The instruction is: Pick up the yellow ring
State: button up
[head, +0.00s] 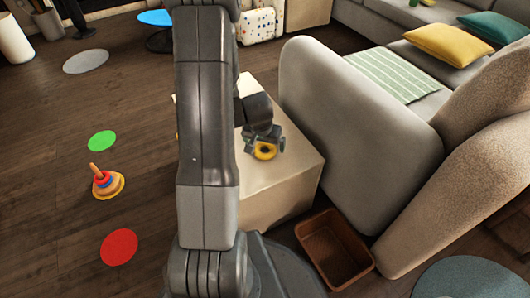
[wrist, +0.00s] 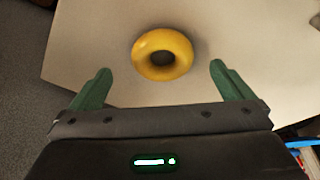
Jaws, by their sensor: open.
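The yellow ring (head: 265,151) lies on the top of a cream box-like table (head: 265,195), seen just beside my gripper in the head view. In the wrist view the yellow ring (wrist: 162,39) lies flat on the pale top, ahead of my gripper and between the lines of its two fingers. My gripper (wrist: 160,76) is open and empty, with its green fingers apart on either side. In the head view my gripper (head: 262,136) hangs over the table top, partly covering the ring. Whether the fingers touch the top cannot be told.
A grey sofa (head: 350,130) stands close on the table's right. A brown basket (head: 334,250) sits on the floor in front. A ring stacker (head: 106,184) stands on the floor at left, between green (head: 102,141) and red (head: 119,246) discs. The left floor is mostly clear.

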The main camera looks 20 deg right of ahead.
aim_at(265, 152)
jog(key=b+x, duration=0.1)
jog(key=x, duration=0.3)
jog(key=shift+w+b, duration=0.2)
jog(key=shift+b, duration=0.1)
jog(key=shift+c, duration=0.4)
jog(key=c, duration=0.9)
jog(key=shift+c, duration=0.2)
jog(key=shift+r, duration=0.1)
